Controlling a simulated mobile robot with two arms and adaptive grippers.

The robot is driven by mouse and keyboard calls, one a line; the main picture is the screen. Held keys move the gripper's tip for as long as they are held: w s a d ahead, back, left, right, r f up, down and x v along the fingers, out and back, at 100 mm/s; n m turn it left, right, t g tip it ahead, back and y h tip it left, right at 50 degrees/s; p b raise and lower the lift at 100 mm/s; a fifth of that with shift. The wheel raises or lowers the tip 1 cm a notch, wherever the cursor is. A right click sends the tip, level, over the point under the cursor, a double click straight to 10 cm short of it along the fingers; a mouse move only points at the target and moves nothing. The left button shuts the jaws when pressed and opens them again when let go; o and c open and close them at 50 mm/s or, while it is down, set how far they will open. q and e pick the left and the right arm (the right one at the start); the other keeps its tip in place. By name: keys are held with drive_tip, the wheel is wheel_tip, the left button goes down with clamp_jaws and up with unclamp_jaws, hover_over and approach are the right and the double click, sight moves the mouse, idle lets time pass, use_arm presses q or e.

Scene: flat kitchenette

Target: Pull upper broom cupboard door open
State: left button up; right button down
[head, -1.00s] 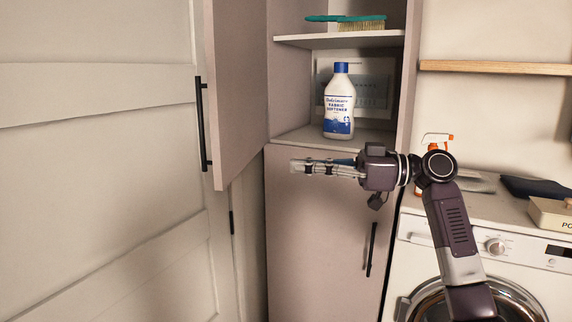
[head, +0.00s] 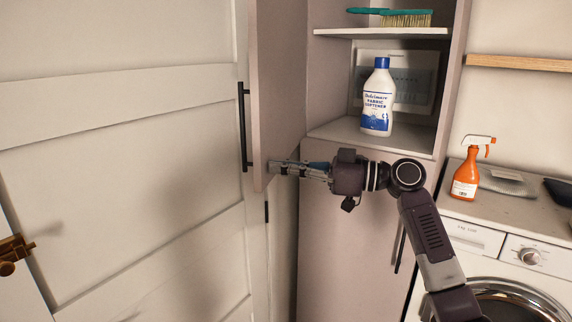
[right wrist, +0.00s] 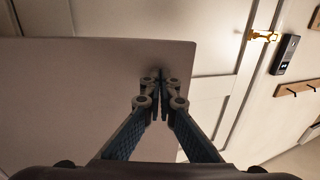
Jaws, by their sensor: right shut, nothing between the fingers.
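The upper broom cupboard door (head: 279,95) stands wide open, swung out to the left of the cupboard. Its black bar handle (head: 245,127) is on the far side from the shelves. My right gripper (head: 272,168) is shut and empty, with its fingertips at the lower part of the door's inner face. In the right wrist view the shut fingertips (right wrist: 158,82) are in front of the door panel (right wrist: 75,90), near its edge; I cannot tell if they touch it. My left gripper is not in view.
Inside the cupboard are a fabric softener bottle (head: 377,98) and a brush (head: 406,18) on the shelf above. A white panelled door (head: 130,130) with a brass handle (head: 14,252) is close behind the open cupboard door. A washing machine (head: 510,255) and an orange spray bottle (head: 467,176) are at right.

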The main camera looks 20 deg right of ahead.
sight(247, 163)
drive_tip(key=b+x, duration=0.2)
drive_tip(key=x, duration=0.8)
drive_tip(key=shift+d, duration=0.1)
drive_tip(key=w+a+m+t+h, duration=0.1)
drive_tip(key=w+a+t, duration=0.1)
drive_tip(key=w+a, duration=0.2)
drive_tip(key=shift+w+a+r+m, duration=0.2)
drive_tip(key=shift+r+m, duration=0.1)
drive_tip(key=shift+r, duration=0.15)
